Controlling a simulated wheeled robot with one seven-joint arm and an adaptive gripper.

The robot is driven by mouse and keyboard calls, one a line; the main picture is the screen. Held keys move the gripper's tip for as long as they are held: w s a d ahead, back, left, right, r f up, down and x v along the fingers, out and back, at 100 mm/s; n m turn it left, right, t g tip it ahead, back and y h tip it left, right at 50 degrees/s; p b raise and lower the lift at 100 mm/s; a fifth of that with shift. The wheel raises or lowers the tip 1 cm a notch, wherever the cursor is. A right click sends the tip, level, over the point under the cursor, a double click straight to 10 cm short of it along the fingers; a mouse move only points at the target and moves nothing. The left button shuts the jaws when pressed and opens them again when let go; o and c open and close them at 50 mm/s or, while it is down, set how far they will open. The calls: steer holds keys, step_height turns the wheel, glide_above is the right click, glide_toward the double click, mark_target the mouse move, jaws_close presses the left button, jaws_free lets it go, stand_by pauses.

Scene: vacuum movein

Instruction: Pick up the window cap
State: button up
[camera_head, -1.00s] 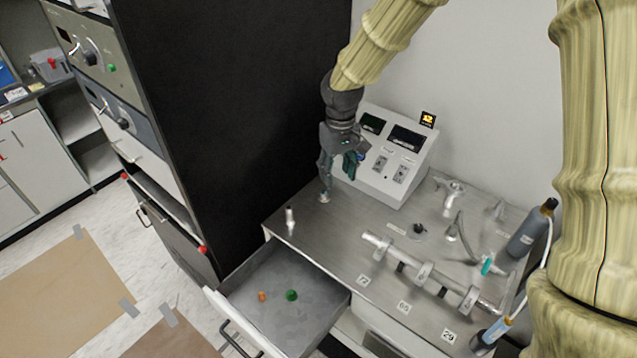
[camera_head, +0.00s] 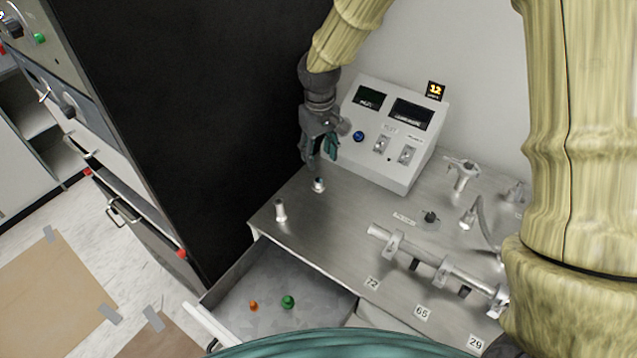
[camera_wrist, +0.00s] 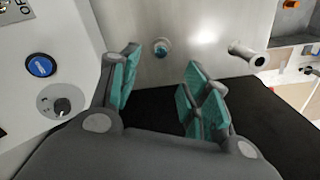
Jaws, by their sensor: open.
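A small round metal piece with a bluish top (camera_head: 319,184), which looks like the window cap, stands upright on the steel bench top near its back left edge. It also shows in the wrist view (camera_wrist: 162,47), just beyond and between the fingertips. My gripper (camera_head: 318,161) is above it, pointing down, with the teal-padded fingers apart and empty. In the wrist view my gripper (camera_wrist: 163,66) is spread wide, and the piece is in line with the gap, apart from both fingers.
A metal post (camera_head: 281,210) stands left of the piece. A white control box (camera_head: 385,140) is close on the right, and a tall black cabinet (camera_head: 190,110) is on the left. The open drawer (camera_head: 262,278) holds an orange cap (camera_head: 253,305) and a green cap (camera_head: 288,301). A tube assembly (camera_head: 435,262) lies right.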

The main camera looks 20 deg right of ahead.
mark_target(319, 180)
steer(key=f, duration=0.3)
steer(key=shift+w+f+p, duration=0.15)
steer(key=shift+w+p, duration=0.05)
steer(key=shift+p, duration=0.15)
steer(key=shift+s+f, duration=0.2)
steer(key=shift+f, duration=0.4)
steer(key=shift+f+p, duration=1.4)
steer(key=shift+f, duration=1.05)
steer(key=shift+s, duration=0.1)
jaws_close()
